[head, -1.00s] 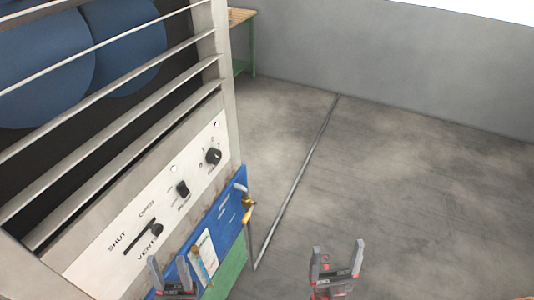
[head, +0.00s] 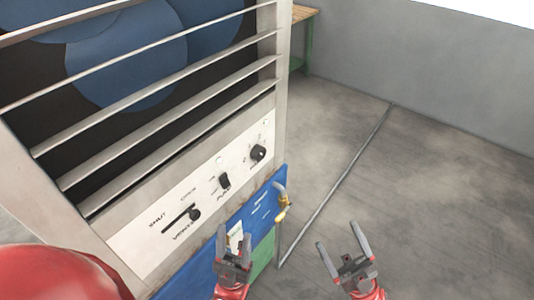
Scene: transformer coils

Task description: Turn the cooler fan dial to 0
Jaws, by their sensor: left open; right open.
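A white control panel (head: 128,232) sits below the slats of the large cooler cabinet (head: 284,60). At its right end is a round black dial (head: 258,153), with small marks around it too blurred to read; it appears to be the fan dial. A black switch (head: 224,181) is left of it, and a vent slider knob (head: 194,214) is further left, by a slot marked shut and open. My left gripper (head: 235,232) is open and empty, in front of the blue lower panel. My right gripper (head: 338,236) is open and empty, right of the cabinet over the floor.
A pipe or rail (head: 340,180) runs along the floor. A wooden-topped green bench (head: 306,14) stands at the back. The floor to the right is clear.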

